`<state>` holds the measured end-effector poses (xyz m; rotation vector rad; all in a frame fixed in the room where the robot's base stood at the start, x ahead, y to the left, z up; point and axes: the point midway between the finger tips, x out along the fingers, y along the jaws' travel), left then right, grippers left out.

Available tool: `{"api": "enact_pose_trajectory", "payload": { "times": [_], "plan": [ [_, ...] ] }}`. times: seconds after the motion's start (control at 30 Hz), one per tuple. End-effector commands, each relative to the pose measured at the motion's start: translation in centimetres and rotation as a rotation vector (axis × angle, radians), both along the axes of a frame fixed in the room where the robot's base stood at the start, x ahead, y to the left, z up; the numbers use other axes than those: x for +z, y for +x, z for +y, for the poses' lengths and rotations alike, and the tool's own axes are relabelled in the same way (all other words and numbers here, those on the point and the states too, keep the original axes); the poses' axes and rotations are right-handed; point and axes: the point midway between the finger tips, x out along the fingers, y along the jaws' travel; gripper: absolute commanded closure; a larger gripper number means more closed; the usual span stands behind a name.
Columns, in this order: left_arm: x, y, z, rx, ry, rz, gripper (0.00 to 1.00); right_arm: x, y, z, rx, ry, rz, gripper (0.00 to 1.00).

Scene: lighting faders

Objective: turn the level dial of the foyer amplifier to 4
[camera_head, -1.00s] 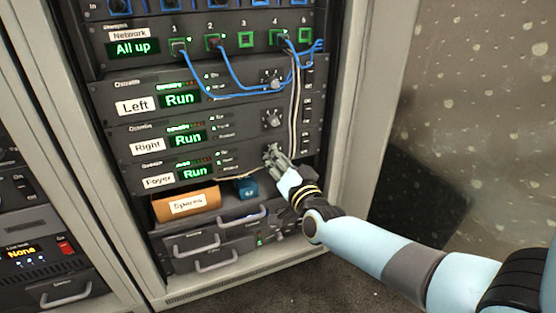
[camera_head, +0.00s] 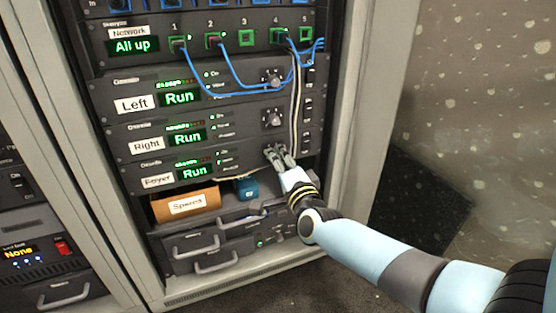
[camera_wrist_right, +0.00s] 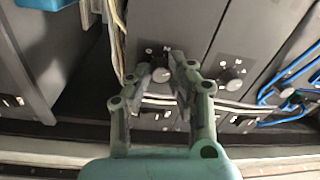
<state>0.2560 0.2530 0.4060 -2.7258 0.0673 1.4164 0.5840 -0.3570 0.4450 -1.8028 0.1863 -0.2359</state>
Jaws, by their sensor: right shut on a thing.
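The foyer amplifier (camera_head: 146,167) is the lowest of three similar units in the rack, with a "Foyer" label and a green "Run" display. Its level dial (camera_wrist_right: 160,74) shows between my fingers in the right wrist view. My right gripper (camera_head: 277,152) is at the right part of the foyer panel, its fingers hiding the dial in the head view. In the right wrist view my right gripper (camera_wrist_right: 163,72) has one finger on each side of the dial and is shut on it. The dial's pointer and numbers are too small to read. My left gripper is not in view.
The right amplifier's dial (camera_head: 272,118) sits just above. Blue cables (camera_head: 228,72) and pale cables (camera_head: 295,90) hang close to the dials. An orange box (camera_head: 185,203) labelled "Spares" and a small blue box (camera_head: 246,189) stand on the shelf below.

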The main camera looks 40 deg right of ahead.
Motion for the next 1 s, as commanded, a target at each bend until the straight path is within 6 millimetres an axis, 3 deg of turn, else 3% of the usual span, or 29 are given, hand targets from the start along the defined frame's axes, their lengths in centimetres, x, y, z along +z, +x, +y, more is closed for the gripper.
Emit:
{"api": "enact_pose_trajectory", "payload": {
  "times": [0.57,0.6,0.73,1.0],
  "plan": [
    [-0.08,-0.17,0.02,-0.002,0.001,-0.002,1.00,-0.26,-0.12,0.10,0.001,0.030,0.000,1.00],
    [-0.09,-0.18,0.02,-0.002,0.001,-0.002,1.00,-0.26,-0.12,0.10,0.001,0.030,0.000,0.75],
    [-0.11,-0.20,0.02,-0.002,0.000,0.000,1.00,-0.18,-0.08,0.07,0.001,0.029,-0.003,0.58],
    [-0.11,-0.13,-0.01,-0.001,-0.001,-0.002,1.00,-0.08,-0.10,0.05,0.000,0.029,-0.005,0.57]
  ]
}}
